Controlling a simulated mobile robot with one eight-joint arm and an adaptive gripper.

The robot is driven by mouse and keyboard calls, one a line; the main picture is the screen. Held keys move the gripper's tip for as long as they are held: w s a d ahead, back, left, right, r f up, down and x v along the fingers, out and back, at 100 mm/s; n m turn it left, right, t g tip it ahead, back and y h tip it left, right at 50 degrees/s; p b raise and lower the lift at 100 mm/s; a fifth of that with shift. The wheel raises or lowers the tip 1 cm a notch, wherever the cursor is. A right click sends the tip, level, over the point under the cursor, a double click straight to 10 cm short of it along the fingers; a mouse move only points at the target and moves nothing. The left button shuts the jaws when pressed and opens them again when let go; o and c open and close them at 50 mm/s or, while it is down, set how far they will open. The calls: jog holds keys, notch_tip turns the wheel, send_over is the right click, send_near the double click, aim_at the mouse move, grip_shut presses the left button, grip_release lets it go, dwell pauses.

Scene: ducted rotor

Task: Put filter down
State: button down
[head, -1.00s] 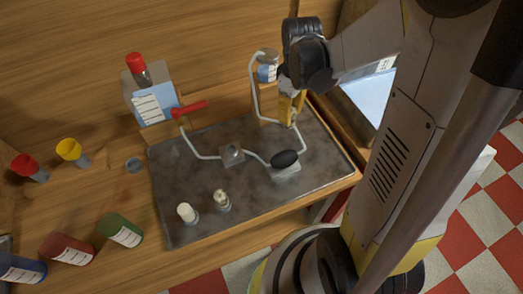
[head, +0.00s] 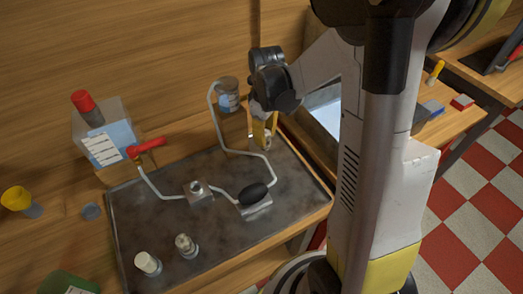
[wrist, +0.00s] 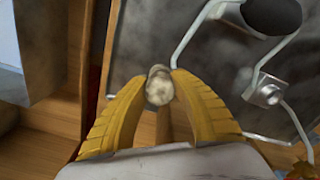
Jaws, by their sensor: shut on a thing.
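My gripper (wrist: 158,82) is shut on a small pale round-ended filter (wrist: 159,90), held between both yellow fingertips in the wrist view. In the head view my gripper (head: 264,138) is at the right back edge of the grey tray (head: 150,215), beside the jar on its wooden block. The filter is not clear there. In the wrist view the filter appears over the tray's edge; its height cannot be told. Two small cylinders stand at the tray's front left: a white-topped one (head: 148,263) and a metallic one (head: 186,245).
A bent pipe joins the jar (head: 228,95), a metal block (head: 198,192) and a black bulb (head: 253,194) on the tray. A red-handled valve (head: 147,148) stands by the labelled tank (head: 105,140). The tray's middle front is clear.

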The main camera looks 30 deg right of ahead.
jog(key=shift+w+a+f, duration=0.2)
jog(key=shift+w+f, duration=0.05)
jog(key=shift+f, duration=0.25)
jog(key=shift+f+b, duration=1.1)
jog(key=shift+f, duration=0.6)
jog(key=shift+f, duration=0.15)
jog(key=c, duration=1.2)
grip_release()
jog(key=shift+o, duration=0.2)
